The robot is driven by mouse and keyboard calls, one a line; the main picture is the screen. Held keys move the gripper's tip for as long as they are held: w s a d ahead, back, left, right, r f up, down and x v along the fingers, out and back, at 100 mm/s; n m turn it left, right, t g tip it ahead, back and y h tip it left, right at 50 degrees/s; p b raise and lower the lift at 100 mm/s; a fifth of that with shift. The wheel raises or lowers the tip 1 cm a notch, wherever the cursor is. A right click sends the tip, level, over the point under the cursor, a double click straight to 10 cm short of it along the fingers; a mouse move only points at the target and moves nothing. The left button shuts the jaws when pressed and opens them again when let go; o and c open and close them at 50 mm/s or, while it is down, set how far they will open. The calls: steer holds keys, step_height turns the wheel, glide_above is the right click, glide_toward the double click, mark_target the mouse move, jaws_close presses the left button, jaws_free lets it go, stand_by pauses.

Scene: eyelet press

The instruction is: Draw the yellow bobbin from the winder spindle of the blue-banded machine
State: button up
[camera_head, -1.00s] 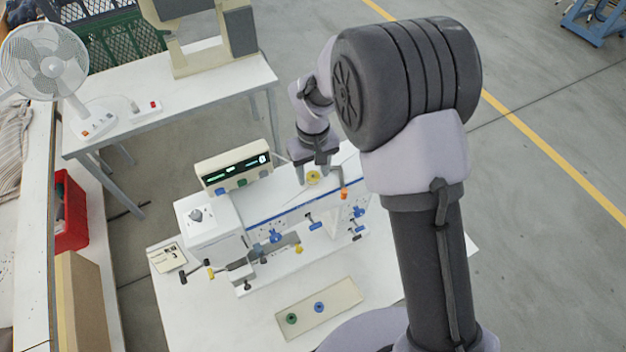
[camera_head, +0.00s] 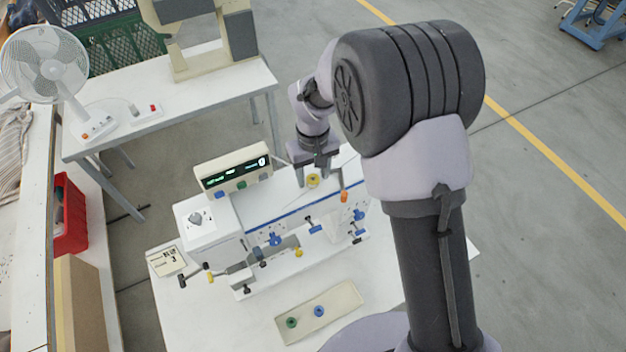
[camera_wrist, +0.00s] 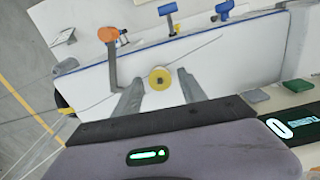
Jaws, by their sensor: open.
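The white machine (camera_head: 213,248) with a blue band stands on a white table. The yellow bobbin (camera_head: 313,181) is on the far right part of its top. In the wrist view the bobbin (camera_wrist: 159,78) shows as a yellow disc with a pale centre; the spindle itself cannot be made out. My gripper (camera_head: 316,179) is just above the machine top at the bobbin. In the wrist view my gripper (camera_wrist: 160,84) is open, with one finger on each side of the bobbin and a visible gap to each. Contact is not seen.
An orange-tipped lever (camera_wrist: 110,50) stands close to my left finger in the wrist view. A display box (camera_head: 233,170) sits behind the machine. Blue knobs line the machine's front. A tray (camera_head: 345,300) with a green and a blue bobbin lies in front.

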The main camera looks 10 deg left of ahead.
jaws_close()
steer(key=shift+r+p, duration=0.4)
steer(key=shift+r, duration=0.35)
steer(key=shift+r+p, duration=1.85)
steer(key=shift+r, duration=1.1)
